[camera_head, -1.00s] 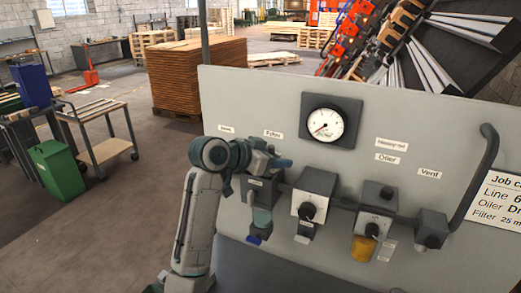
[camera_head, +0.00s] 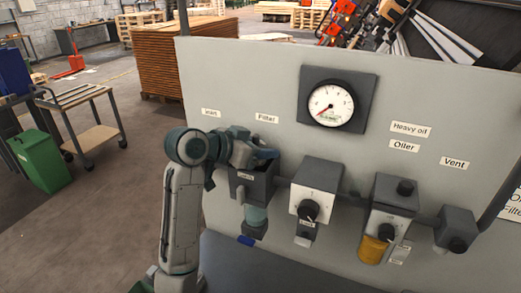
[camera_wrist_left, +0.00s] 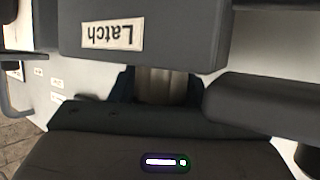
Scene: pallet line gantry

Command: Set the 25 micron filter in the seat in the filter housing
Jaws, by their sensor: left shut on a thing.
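The filter housing (camera_head: 254,186) is a dark grey block on the pale panel, under the "Filter" label, with a bluish bowl (camera_head: 255,217) below it. My left gripper (camera_head: 265,156) is at the top of the housing and covers part of it. In the left wrist view a pale ribbed cylinder, which looks like the 25 micron filter (camera_wrist_left: 160,84), shows between the dark blue fingers, shut on it. A grey block with an upside-down "Latch" label (camera_wrist_left: 113,33) is close beside it. The seat and the filter's lower end are hidden. My right gripper is not in view.
To the right on the panel are a regulator block (camera_head: 316,188) with a knob, an oiler (camera_head: 391,205) with an amber bowl, and a vent block (camera_head: 457,228). A pressure gauge (camera_head: 331,105) is above. A trolley (camera_head: 82,115) and green bin (camera_head: 40,155) stand left.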

